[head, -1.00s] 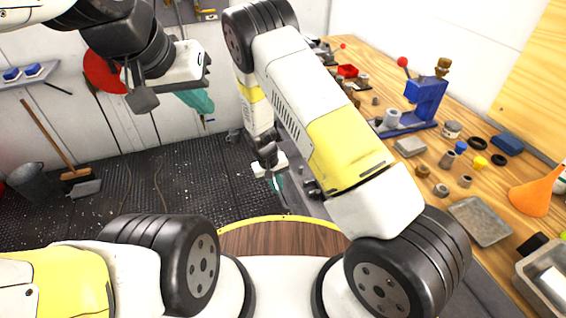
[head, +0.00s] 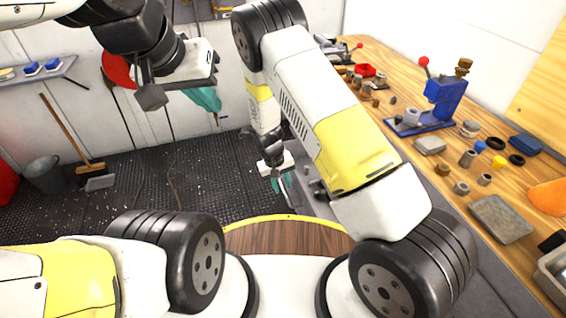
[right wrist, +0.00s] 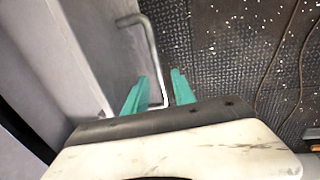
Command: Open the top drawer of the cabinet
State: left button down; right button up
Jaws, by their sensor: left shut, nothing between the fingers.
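The grey cabinet front (right wrist: 85,45) fills the left of the right wrist view, with a metal bar handle (right wrist: 145,42) standing out from it. My right gripper (right wrist: 160,82) has teal fingers, one on each side of the bar in the picture. A gap shows beside the bar, so the fingers look open; contact is not clear. In the head view my right gripper (head: 281,185) is low beside the cabinet (head: 318,203), partly behind my own arm. My left gripper (head: 206,98) is shut and empty, raised in front of the wall, away from the cabinet.
The wooden workbench (head: 415,165) at the right holds a blue press (head: 441,100), metal trays and small parts. A broom (head: 68,132) and a bucket (head: 45,174) stand by the back wall. The dark deck (head: 165,180) at left is largely clear.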

notch_tip(320, 180, up, 8)
jog(key=a, duration=0.1)
jog(key=shift+s+a+f, duration=0.15)
jog(key=shift+s+f, duration=0.05)
jog(key=shift+s, duration=0.05)
dwell(0.4)
jog(key=shift+r, duration=0.1)
jog(key=s+d+r+m+t+y, duration=0.15)
jog(key=d+r, duration=0.35)
jog(key=r, duration=0.8)
jog(key=s+d+r+m+y, duration=0.1)
jog(key=s+d+r+y, duration=0.2)
jog(key=r, duration=1)
jog(key=s+d+r+t, duration=0.2)
jog(key=s+d+r, duration=0.3)
jog(key=s, duration=0.3)
jog(key=s+d+r+m+t, duration=0.1)
jog(key=s+d+r+t, duration=0.1)
jog(key=s+d+r, duration=0.3)
notch_tip(320, 180, up, 2)
jog(key=s, duration=0.3)
